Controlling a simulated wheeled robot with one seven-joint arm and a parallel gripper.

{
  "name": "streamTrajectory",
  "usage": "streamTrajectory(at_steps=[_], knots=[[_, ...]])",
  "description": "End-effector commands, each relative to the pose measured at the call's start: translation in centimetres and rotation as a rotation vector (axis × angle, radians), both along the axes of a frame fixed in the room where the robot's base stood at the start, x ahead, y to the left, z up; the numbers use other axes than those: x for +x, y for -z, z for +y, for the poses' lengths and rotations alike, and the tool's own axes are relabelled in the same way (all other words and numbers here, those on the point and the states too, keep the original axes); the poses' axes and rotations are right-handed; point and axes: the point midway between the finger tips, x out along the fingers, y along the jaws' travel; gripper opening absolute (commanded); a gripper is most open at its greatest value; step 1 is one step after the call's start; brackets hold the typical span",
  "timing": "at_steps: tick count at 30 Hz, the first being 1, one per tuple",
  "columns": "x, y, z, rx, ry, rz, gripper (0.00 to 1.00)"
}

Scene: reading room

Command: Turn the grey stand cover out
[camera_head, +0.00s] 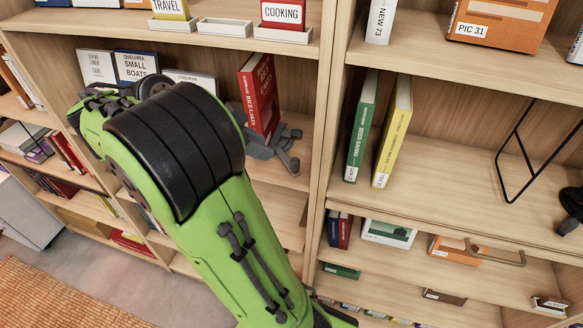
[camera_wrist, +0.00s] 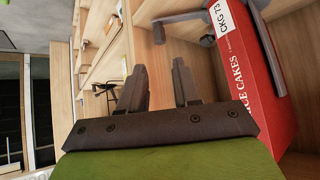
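My gripper (camera_wrist: 160,85) is open in the wrist view, with its two dark fingers apart and nothing visible between them. In the head view my gripper (camera_head: 288,150) reaches onto the middle shelf, in front of the lower part of a red book. A grey bent bar (camera_wrist: 185,18) shows above the fingers in the wrist view, beside the red book, apart from the fingertips. I cannot tell whether this bar belongs to the grey stand cover. No grey cover can be made out clearly in either view; my arm hides part of the shelf.
The red book (camera_head: 258,92) stands upright close to my gripper; it is also at the right of the wrist view (camera_wrist: 262,90). A wooden upright (camera_head: 325,110) divides the bays. Green (camera_head: 360,130) and yellow (camera_head: 393,130) books and a black wire stand (camera_head: 510,150) occupy the right bay.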

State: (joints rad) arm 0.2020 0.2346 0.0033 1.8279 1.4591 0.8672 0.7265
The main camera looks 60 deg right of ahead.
Motion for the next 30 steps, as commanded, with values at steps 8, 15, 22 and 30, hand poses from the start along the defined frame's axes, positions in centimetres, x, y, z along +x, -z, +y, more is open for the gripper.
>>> streamTrajectory(at_steps=[8,15,22,30], knots=[[-2.9,5.2,-3.7,0.001,0.004,0.003,0.32],[-4.7,8.3,-6.4,0.002,0.000,0.002,0.32],[-5.0,8.7,-6.9,0.000,-0.004,0.001,0.32],[-5.0,8.7,-6.9,0.000,-0.004,0.001,0.11]])
